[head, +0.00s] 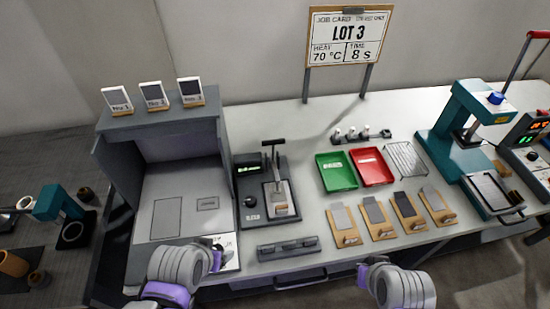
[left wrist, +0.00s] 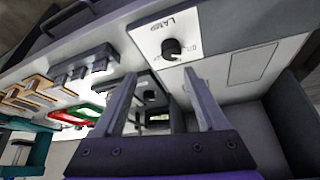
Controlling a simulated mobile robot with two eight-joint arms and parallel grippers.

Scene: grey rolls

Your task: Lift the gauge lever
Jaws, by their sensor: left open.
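The gauge (head: 280,198) is a dark unit with a small green display and a silver block, standing on the bench right of the grey booth. Its lever (head: 273,150) is black with a T-shaped handle and stands up behind the block. My left gripper (head: 216,256) is in front of the booth, lower left of the gauge and apart from it. In the left wrist view its two fingers (left wrist: 160,98) are spread with nothing held; part of a dark unit shows between them. My right gripper (head: 369,266) is at the bench's front edge, away from the gauge; its jaws are unclear.
A lamp knob (left wrist: 171,48) sits on a white panel near my left gripper. A dark slotted rack (head: 288,248) lies in front of the gauge. Green (head: 336,171) and red (head: 371,167) trays, several wooden-based pads and a teal press (head: 465,130) stand to the right.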

